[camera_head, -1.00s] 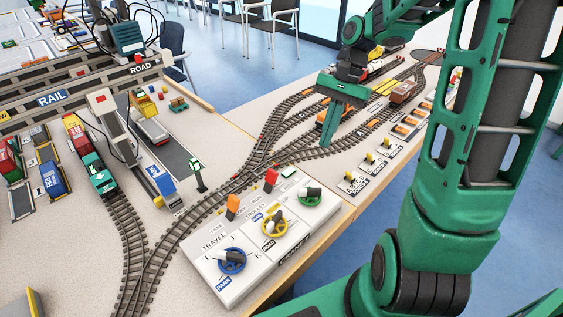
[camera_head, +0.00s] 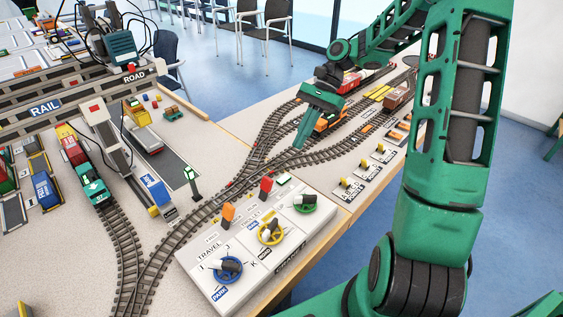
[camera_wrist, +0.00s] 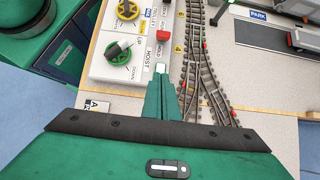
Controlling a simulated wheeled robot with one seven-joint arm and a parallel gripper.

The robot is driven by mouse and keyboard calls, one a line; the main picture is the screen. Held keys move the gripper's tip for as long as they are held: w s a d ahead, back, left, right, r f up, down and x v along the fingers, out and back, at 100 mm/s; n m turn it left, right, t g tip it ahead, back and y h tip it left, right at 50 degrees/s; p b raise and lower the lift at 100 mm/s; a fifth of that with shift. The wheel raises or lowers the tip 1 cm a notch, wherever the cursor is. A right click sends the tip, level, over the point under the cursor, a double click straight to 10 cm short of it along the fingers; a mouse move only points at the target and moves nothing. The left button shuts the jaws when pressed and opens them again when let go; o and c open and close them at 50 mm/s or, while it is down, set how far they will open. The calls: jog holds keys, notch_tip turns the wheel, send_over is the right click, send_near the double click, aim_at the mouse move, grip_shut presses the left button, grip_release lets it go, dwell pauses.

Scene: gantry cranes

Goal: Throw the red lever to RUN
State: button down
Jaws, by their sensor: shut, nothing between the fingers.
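The red lever (camera_head: 266,188) stands up from the back edge of the white control panel (camera_head: 207,285). It also shows in the wrist view as a red block (camera_wrist: 163,35) beside the HOIST lettering. An orange lever (camera_head: 228,215) stands to its left on the same edge. My gripper (camera_head: 298,146) is shut and empty, with its fingers pointing down over the track beyond the panel. It is apart from the red lever, up and to the right of it in the head view. In the wrist view its fingers (camera_wrist: 161,82) point toward the panel's edge. RUN lettering is not readable.
The panel carries blue (camera_head: 227,268), yellow (camera_head: 271,232) and green (camera_head: 306,202) ringed knobs. A small signal post (camera_head: 191,181) stands left of the levers. Tracks run behind the panel, with an orange engine (camera_head: 329,121) near my gripper. Crane and trains fill the left.

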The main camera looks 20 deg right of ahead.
aim_at(265, 190)
jog(key=x, duration=0.9)
jog(key=shift+s+a+f, duration=0.1)
jog(key=shift+a+f, duration=0.1)
jog(key=shift+f, duration=0.05)
jog(key=shift+s+a+r, duration=0.2)
jog(key=shift+a, duration=0.3)
jog(key=shift+s+a+r, duration=0.2)
jog(key=shift+a, duration=0.3)
jog(key=shift+s+a+r, duration=0.15)
jog(key=shift+a, duration=0.2)
jog(key=shift+s+a+r, duration=0.1)
jog(key=shift+a+r, duration=0.1)
jog(key=shift+a, duration=0.2)
jog(key=shift+r, duration=0.1)
